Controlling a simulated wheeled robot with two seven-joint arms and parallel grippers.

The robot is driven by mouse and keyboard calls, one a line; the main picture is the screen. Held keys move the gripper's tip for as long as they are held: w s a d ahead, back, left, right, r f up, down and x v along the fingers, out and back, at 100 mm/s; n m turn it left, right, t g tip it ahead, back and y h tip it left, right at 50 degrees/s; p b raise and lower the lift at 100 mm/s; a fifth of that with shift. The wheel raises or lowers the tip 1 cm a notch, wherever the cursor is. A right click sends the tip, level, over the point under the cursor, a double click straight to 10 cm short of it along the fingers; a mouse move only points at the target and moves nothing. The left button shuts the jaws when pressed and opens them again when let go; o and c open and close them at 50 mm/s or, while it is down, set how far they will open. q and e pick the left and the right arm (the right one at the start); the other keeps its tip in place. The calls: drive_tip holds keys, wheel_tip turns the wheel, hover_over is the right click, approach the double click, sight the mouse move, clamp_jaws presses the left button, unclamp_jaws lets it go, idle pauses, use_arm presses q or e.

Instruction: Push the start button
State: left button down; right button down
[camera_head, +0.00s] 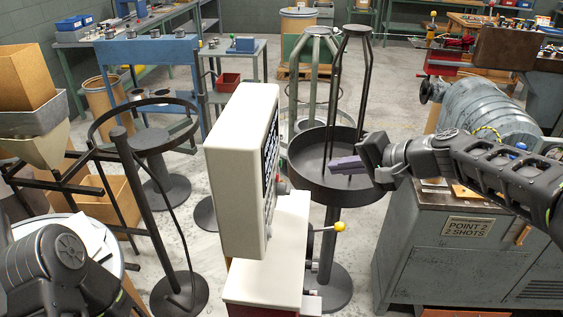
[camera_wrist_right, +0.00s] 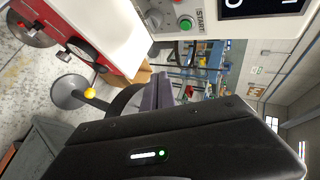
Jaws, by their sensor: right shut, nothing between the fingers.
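The white control box (camera_head: 232,175) stands in the middle of the head view, its button face turned to the right and seen edge-on. In the right wrist view its panel (camera_wrist_right: 212,22) carries a green button (camera_wrist_right: 186,24) beside a START label. My right gripper (camera_head: 345,165) is shut and empty, its purple fingers pointing left toward the box with a clear gap. In the right wrist view the fingers (camera_wrist_right: 165,93) sit below the green button in the picture, apart from it. My left arm shows at the lower left, but its gripper is out of frame.
A round dark tray on a stand (camera_head: 310,180) is just under and behind my right gripper. A lever with a yellow knob (camera_head: 339,227) sticks out from the machine below the box. A grey cabinet (camera_head: 440,255) stands at the right.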

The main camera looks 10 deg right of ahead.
sight(281, 163)
drive_tip(key=w+a+p, duration=0.2)
drive_tip(key=a, duration=0.6)
drive_tip(key=shift+a, duration=0.15)
idle(2.0)
drive_tip(key=shift+w+a, duration=0.15)
drive_tip(key=shift+a, duration=0.25)
drive_tip(key=shift+a, duration=0.4)
idle(0.5)
drive_tip(key=shift+d, duration=0.1)
drive_tip(key=shift+d+b, duration=0.45)
drive_tip(key=shift+d, duration=0.25)
drive_tip(key=shift+d, duration=0.1)
